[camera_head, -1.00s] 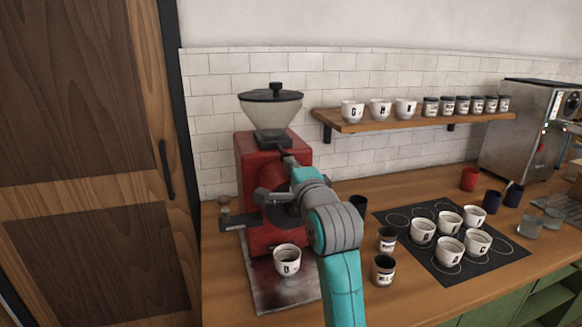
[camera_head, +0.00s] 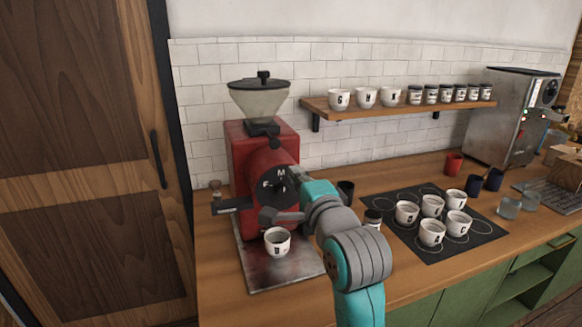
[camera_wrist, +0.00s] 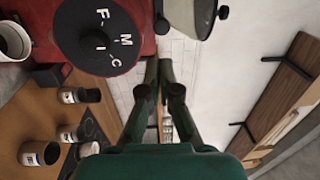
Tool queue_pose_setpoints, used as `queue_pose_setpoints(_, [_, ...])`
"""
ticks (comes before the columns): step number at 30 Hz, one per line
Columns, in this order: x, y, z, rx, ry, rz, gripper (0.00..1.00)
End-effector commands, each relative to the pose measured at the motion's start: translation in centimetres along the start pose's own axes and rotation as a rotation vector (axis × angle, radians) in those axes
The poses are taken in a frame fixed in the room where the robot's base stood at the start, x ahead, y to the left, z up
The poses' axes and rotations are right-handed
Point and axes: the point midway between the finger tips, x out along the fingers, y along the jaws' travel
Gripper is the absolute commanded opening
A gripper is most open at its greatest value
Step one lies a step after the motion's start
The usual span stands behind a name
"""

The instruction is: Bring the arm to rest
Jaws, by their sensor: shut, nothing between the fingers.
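My gripper (camera_wrist: 158,75) is shut and empty in the wrist view. Its dark green fingers meet and point toward the tiled wall, clear of the grinder beside them. In the head view my teal and grey arm reaches up in front of the counter, to the right of the red grinder (camera_head: 240,150). My fingertips cannot be made out clearly there. The grinder's dark dial (camera_head: 277,185) shows to the left of my wrist, and it also fills the upper left of the wrist view (camera_wrist: 100,38).
A white cup (camera_head: 277,242) stands on the grinder's metal tray (camera_head: 262,277). Several cups stand on a black mat (camera_head: 480,235) to the right. A shelf (camera_head: 350,113) holds cups and jars. Jars near my arm (camera_wrist: 42,153) are partly hidden in the head view.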

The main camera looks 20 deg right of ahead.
Motion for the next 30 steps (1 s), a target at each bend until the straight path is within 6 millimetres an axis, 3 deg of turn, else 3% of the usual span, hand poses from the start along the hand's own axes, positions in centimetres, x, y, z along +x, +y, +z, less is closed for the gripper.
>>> queue_pose_setpoints(6, [-1.1,0.0,0.0,0.000,0.000,0.000,0.00])
queue_pose_setpoints(21, [-1.2,0.3,0.0,-0.004,0.000,0.002,0.00])
queue_pose_setpoints(26, [-1.8,3.1,0.1,-0.054,0.001,0.019,0.00])
queue_pose_setpoints(30, [-3.3,7.7,0.1,-0.148,0.000,0.042,0.00])
